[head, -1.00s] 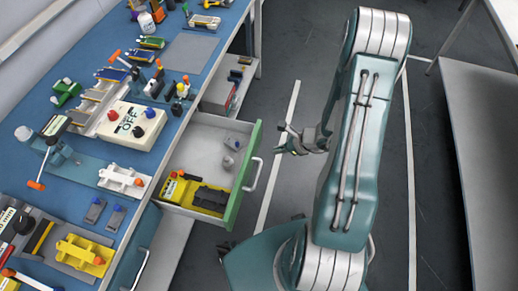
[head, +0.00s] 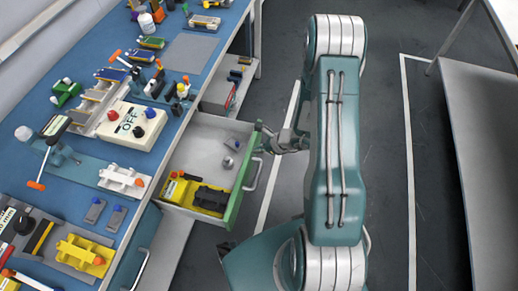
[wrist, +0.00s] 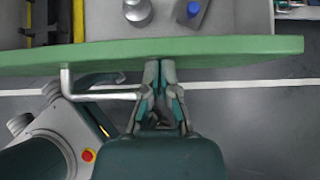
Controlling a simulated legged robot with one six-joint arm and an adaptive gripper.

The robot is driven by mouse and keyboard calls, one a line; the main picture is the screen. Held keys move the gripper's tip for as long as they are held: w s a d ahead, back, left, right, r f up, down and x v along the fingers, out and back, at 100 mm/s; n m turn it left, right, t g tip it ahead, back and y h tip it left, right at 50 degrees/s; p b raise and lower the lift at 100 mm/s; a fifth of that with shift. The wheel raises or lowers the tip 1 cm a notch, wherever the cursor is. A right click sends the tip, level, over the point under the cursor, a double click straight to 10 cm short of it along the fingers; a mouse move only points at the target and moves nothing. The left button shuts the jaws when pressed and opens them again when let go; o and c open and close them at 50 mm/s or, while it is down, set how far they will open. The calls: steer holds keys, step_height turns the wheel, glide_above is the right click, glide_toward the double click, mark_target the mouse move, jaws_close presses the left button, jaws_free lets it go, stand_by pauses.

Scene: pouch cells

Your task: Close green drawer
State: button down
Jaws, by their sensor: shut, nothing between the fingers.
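The green drawer (head: 240,181) is pulled out from under the blue workbench. Its green front panel also spans the top of the wrist view (wrist: 230,50). A metal handle (head: 254,174) sits on the front's outer face; in the wrist view the handle (wrist: 110,95) is left of the fingers. My gripper (head: 265,139) is shut and empty at the outer face of the front, near its far end. In the wrist view the fingertips (wrist: 160,64) reach the lower edge of the green panel; I cannot tell whether they touch it.
The drawer holds a yellow-and-black item (head: 197,195) and small grey parts (head: 231,145). The blue workbench (head: 195,52) is crowded with tools and fixtures. An open shelf (head: 226,90) lies beyond the drawer. Grey floor (head: 385,150) is free to the right, up to another table (head: 482,180).

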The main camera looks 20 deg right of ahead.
steer(key=w+a, duration=1.2)
steer(key=a, duration=0.5)
steer(key=shift+w+a, duration=0.3)
steer(key=shift+w, duration=0.05)
steer(key=shift+d, duration=0.1)
